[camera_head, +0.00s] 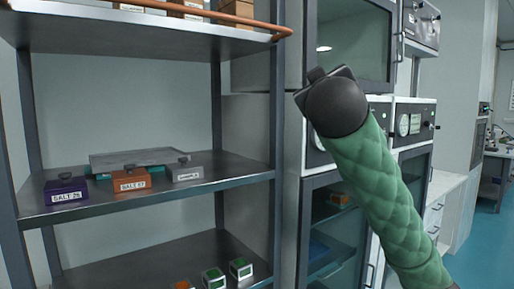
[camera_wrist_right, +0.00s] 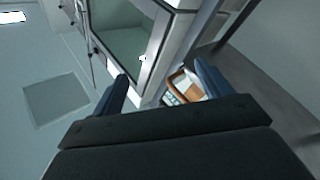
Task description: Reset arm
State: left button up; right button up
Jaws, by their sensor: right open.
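My right arm (camera_head: 385,190), in a green quilted sleeve, rises from the lower right of the head view and is bent up in front of the cabinets. Its dark joint (camera_head: 335,105) hides the gripper's fingers there. In the right wrist view my right gripper (camera_wrist_right: 162,83) shows two blue-grey fingers spread wide apart with nothing between them. It points towards a glass-fronted cabinet (camera_wrist_right: 130,40) and touches nothing that I can see. My left gripper is in neither view.
A metal rack (camera_head: 245,182) at the left holds a purple box (camera_head: 66,190), an orange box (camera_head: 131,180), a grey box (camera_head: 186,172) and a flat grey slab (camera_head: 125,160). Green boxes (camera_head: 240,267) sit lower. An orange rail (camera_head: 230,20) edges the top shelf. Open floor (camera_head: 485,235) lies far right.

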notch_tip(320, 180, down, 26)
jog(key=w+g+y, duration=0.1)
jog(key=g+y, duration=0.2)
jog(key=g, duration=0.2)
jog(key=s+d+f+m+g, duration=0.1)
jog(key=s+f+g, duration=0.15)
jog(key=f, duration=1.05)
jog(key=s+d+f+g, duration=0.15)
jog(key=s+f, duration=0.25)
jog(key=f, duration=1)
jog(key=s+f+m+g, duration=0.1)
jog(key=s+f+g, duration=0.2)
jog(key=s+f, duration=0.45)
jog(key=s+f+g, duration=0.2)
jog(key=s+f, duration=0.3)
jog(key=f, duration=0.6)
jog(key=s+f+g, duration=0.2)
jog(key=s+f, duration=0.5)
jog(key=s, duration=0.3)
jog(key=s+f+m+g, duration=0.1)
jog(key=s+f+g, duration=0.2)
jog(key=s+f, duration=0.4)
jog(key=s, duration=0.4)
jog(key=shift+f+y, duration=0.25)
jog(key=shift+y, duration=0.15)
